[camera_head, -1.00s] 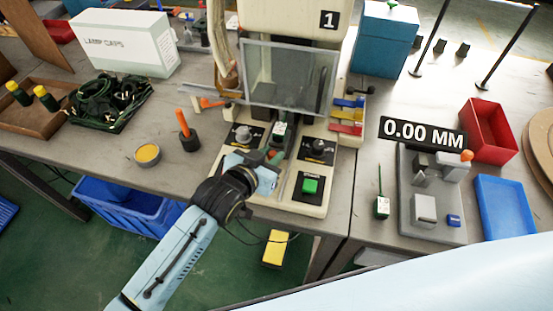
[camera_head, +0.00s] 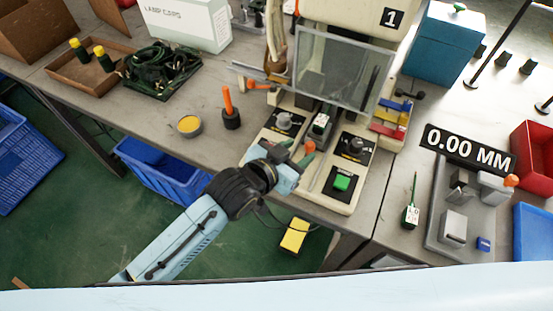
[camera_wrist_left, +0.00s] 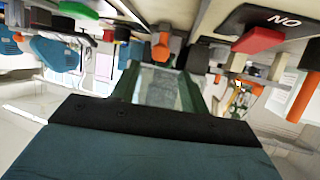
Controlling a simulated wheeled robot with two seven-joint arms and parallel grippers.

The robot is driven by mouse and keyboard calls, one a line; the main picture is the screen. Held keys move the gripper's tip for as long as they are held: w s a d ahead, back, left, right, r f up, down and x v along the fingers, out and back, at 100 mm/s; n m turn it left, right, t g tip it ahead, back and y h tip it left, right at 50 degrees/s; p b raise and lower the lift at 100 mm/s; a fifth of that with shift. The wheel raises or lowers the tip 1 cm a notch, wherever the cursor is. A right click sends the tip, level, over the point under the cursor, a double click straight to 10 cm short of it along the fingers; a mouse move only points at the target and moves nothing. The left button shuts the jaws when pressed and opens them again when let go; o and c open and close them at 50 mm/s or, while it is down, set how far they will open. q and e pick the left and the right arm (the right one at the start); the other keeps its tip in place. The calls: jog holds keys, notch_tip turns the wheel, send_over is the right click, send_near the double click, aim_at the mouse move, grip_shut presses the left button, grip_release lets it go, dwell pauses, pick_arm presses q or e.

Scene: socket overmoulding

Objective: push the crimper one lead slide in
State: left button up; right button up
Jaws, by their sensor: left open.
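Crimper one (camera_head: 330,65) is the cream machine marked 1, with a clear guard over its front. A grey block with a pale top (camera_head: 320,123), which looks like its lead slide, sits in the middle channel between two black knob panels. My left gripper (camera_head: 298,158) is open at the channel's front end, below this block. A small orange and green piece (camera_head: 308,147) shows close to the fingertips; I cannot tell whether they touch it. The wrist view is tilted and does not show the contact clearly. My right gripper is out of view.
A green button (camera_head: 342,183) lies right of my left gripper. An orange-handled tool (camera_head: 229,107) and a yellow-filled dish (camera_head: 189,125) stand on the bench to the left. A grey gauge fixture (camera_head: 452,225) stands on the right.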

pick_arm(q)
jog(key=p+v, duration=0.1)
jog(key=v, duration=0.7)
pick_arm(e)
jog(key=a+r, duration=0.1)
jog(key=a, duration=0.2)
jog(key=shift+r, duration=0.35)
pick_arm(q)
jog(key=shift+s+a+r, duration=0.15)
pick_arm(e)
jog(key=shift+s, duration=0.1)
